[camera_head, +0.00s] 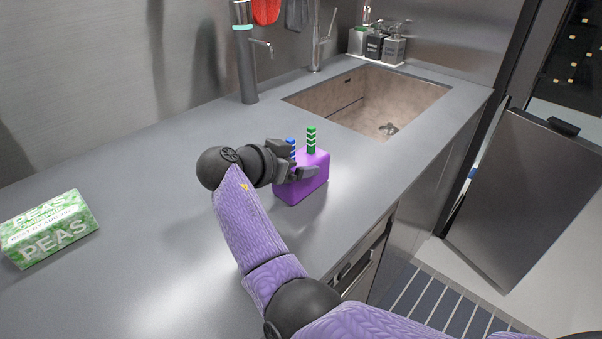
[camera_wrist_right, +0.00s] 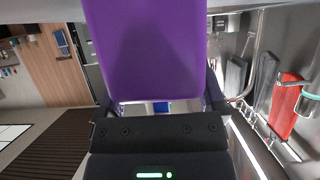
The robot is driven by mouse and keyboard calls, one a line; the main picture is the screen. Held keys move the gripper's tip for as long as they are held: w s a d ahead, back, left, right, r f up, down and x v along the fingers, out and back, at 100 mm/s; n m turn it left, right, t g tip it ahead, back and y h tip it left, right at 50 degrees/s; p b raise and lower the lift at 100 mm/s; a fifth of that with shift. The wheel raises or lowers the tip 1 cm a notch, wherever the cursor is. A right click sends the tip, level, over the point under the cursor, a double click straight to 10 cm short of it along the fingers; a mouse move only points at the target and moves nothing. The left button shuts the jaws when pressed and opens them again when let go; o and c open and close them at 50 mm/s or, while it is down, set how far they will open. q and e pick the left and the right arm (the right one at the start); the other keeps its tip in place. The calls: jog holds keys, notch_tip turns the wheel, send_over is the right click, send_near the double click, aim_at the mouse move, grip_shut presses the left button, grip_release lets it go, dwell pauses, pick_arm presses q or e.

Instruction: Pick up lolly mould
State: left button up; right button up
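The lolly mould (camera_head: 303,183) is a purple block on the grey counter, with green-striped and blue-striped sticks rising from its top. My right gripper (camera_head: 298,168) reaches it from the left, with its fingers around the block. In the right wrist view, the purple body (camera_wrist_right: 150,50) fills the space between my right fingers (camera_wrist_right: 158,95), with a finger close against each side. I cannot tell whether the mould's base is clear of the counter. My left gripper is not in view.
A green box of peas (camera_head: 48,228) lies at the left of the counter (camera_head: 130,190). A sink (camera_head: 370,100) lies behind the mould, with soap bottles (camera_head: 375,45) beyond it. A dark tall cylinder (camera_head: 246,65) stands near the wall. The counter's front edge is right of the mould.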

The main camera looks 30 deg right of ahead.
jog(key=c, duration=0.7)
